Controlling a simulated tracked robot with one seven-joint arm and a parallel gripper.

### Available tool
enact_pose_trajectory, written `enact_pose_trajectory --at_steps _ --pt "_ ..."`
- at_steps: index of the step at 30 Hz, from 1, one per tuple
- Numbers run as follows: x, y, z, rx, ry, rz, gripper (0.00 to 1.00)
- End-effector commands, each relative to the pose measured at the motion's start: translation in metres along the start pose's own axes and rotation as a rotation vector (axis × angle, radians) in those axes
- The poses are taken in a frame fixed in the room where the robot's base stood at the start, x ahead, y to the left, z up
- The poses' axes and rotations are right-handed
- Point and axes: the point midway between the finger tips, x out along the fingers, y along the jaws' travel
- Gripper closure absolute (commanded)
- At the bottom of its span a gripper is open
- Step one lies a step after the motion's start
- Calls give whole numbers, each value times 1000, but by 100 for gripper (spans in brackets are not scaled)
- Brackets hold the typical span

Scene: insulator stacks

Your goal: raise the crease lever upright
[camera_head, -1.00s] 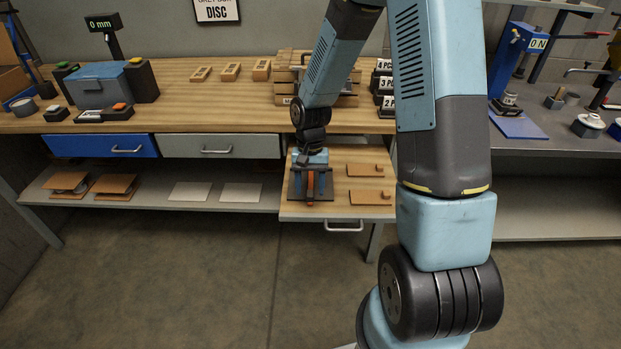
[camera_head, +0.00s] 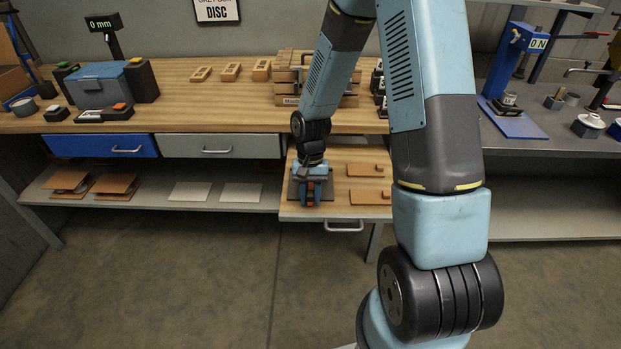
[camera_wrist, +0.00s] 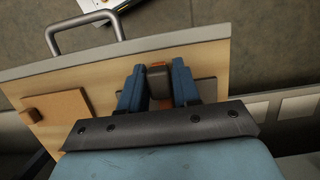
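The crease lever (camera_wrist: 158,76) shows an orange-brown end with a dark grey part. It sits on a dark base plate (camera_head: 293,190) on the pulled-out wooden board (camera_head: 345,211). My gripper (camera_head: 310,194) is over this plate, pointing down. In the wrist view, the blue fingers of my gripper (camera_wrist: 159,82) lie one on each side of the lever with little or no gap, so it looks shut on it. In the head view the lever (camera_head: 310,199) shows only as orange between the fingers. Its pivot and exact tilt are hidden by my gripper.
Two wooden pieces (camera_head: 366,170) (camera_head: 370,197) lie on the board to the right. The board's front has a metal handle (camera_head: 344,227). A wooden rack (camera_head: 350,99) stands on the bench (camera_head: 200,115) behind my arm. The floor in front is clear.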

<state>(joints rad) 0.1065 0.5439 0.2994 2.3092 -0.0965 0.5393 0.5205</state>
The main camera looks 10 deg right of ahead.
Motion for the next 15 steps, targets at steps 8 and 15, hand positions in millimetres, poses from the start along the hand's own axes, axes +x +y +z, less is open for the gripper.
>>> enact_pose_trajectory --at_steps 8,15 --pt "0 0 0 0 0 0 84" --pt "-9 0 0 0 3 -1 84"
